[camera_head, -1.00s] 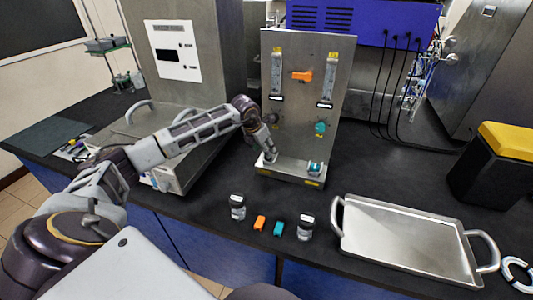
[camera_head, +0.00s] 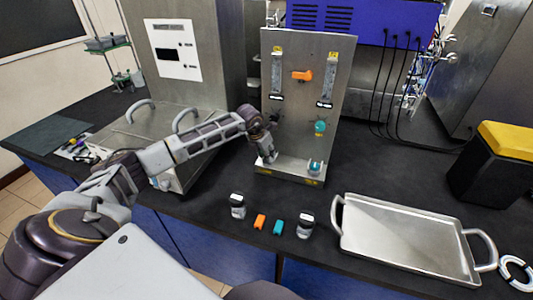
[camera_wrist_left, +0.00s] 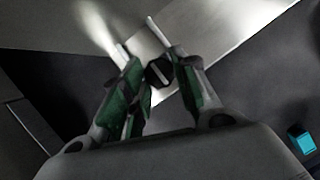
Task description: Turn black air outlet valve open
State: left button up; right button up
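In the left wrist view, a black knob with a pale stripe (camera_wrist_left: 160,73), which looks like the black valve, sits between the fingers of my left gripper (camera_wrist_left: 160,66). The fingers are apart, one on each side of it, and I see no clear grip on it. In the head view my left gripper (camera_head: 269,153) points down at the lower left of the upright metal panel (camera_head: 295,110), just above its base ledge. The gripper hides the knob there. My right gripper is not in view.
The panel also carries an orange handle (camera_head: 302,75) and a teal knob (camera_head: 320,127). Another teal valve (camera_head: 314,167) is on the ledge at right. Small bottles (camera_head: 237,207) and a metal tray (camera_head: 410,238) lie in front.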

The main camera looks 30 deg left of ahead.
pick_arm(q)
jog(key=c, duration=0.4)
